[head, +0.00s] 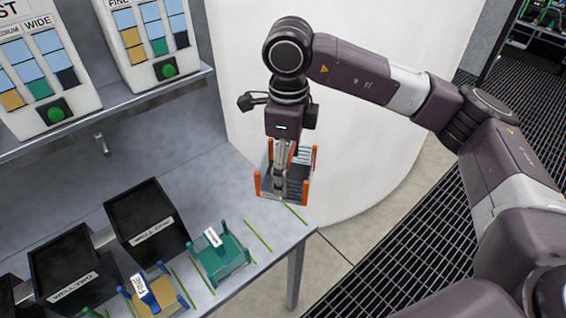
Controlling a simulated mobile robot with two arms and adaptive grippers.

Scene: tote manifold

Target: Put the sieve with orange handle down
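The sieve with orange handle (299,188) has orange corner posts and a dark grey body. It is at the right end of the grey table, near its corner. My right gripper (282,165) points down into the middle of the sieve. Its fingers look close together on the sieve's grip, which they mostly hide. The sieve looks roughly level; I cannot tell whether its underside touches the table. My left gripper is not in view.
A teal sieve (219,254) and a blue sieve with a yellow mesh (154,292) stand on the table (215,185) between green lines. Black bins (147,222) stand behind them. Button panels (148,40) sit on a shelf above. A white curved wall (350,130) rises behind the sieve.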

